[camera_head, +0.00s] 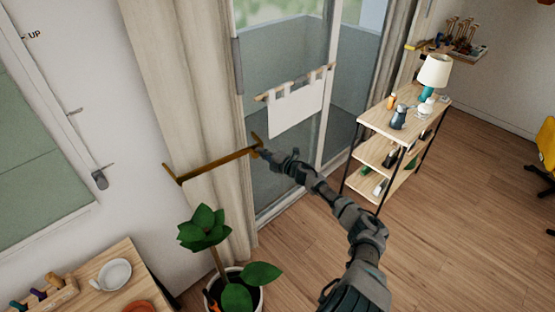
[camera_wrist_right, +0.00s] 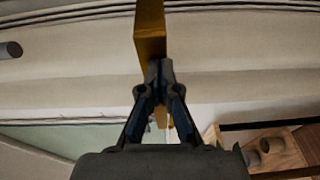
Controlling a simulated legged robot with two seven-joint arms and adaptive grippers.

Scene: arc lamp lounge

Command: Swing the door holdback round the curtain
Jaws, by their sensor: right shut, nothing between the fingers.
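The door holdback (camera_head: 215,166) is a brass-coloured bar with a short crosspiece at each end. In the head view it stretches across the front of the beige curtain (camera_head: 185,90). My right gripper (camera_head: 266,152) is at the bar's right end, beside the crosspiece. In the right wrist view the gripper (camera_wrist_right: 160,75) is shut with its fingertips right at the brass bar (camera_wrist_right: 149,35); nothing is between them. I cannot tell whether they touch the bar. The curtain (camera_wrist_right: 80,80) fills the background there. My left gripper is not in view.
A potted plant (camera_head: 204,229) stands below the holdback. A glass door with a hanging white cloth (camera_head: 297,106) is behind my arm. A shelf (camera_head: 368,122) with a lamp stands right.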

